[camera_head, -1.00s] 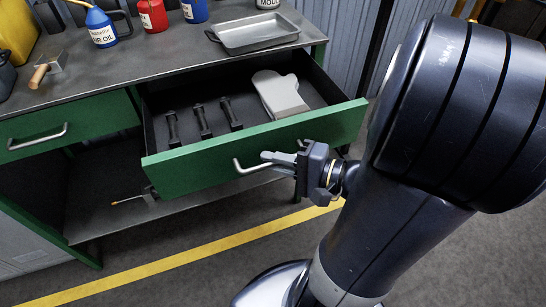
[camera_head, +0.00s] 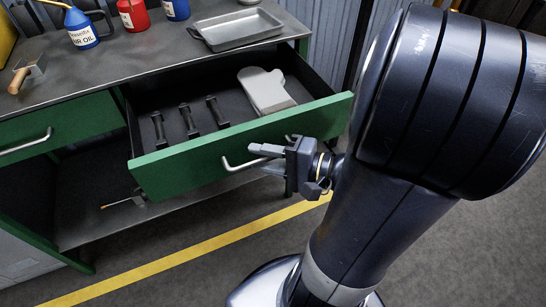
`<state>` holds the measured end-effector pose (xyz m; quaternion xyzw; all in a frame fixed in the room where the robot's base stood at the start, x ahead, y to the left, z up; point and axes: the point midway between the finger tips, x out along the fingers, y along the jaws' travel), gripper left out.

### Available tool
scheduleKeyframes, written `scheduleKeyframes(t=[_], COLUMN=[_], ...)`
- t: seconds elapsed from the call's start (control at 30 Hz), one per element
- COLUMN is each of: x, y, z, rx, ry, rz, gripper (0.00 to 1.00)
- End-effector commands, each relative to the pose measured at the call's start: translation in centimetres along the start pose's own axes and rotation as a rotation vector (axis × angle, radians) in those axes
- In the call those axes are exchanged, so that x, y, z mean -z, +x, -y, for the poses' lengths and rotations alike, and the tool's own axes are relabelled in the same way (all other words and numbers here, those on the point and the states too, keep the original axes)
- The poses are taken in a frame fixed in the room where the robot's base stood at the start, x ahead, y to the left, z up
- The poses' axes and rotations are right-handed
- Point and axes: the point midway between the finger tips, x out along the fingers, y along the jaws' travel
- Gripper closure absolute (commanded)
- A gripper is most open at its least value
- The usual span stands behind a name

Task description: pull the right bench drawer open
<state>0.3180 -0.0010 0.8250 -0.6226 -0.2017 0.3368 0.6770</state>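The right bench drawer (camera_head: 175,174) has a green front and stands well out from the bench, with its inside showing. Its pale bar handle (camera_head: 232,165) runs along the front. My gripper (camera_head: 264,156) is at the right part of this handle, with its fingers pointing left. One grey finger lies across the view just above the bar; the other is mostly hidden below it. The fingers look parted, and I cannot tell whether they touch the bar. Several dark bar-shaped pieces (camera_head: 189,122) and a light grey mitten-shaped thing (camera_head: 264,92) lie in the drawer.
A closed left drawer (camera_head: 70,121) is beside. Floor with a yellow line (camera_head: 200,249) is clear in front.

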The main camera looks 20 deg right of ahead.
Motion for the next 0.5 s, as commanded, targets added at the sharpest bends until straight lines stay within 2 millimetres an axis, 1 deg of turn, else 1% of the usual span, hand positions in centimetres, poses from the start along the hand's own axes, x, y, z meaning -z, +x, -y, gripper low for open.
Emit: scheduleKeyframes(t=[0.17, 0.5], x=[0.1, 0.1], y=[-0.9, -4.6], z=[0.1, 0.1], rx=[0.0, 0.001], ry=[-0.001, -0.001], rz=[-0.005, -0.007], gripper=[0.68, 0.68])
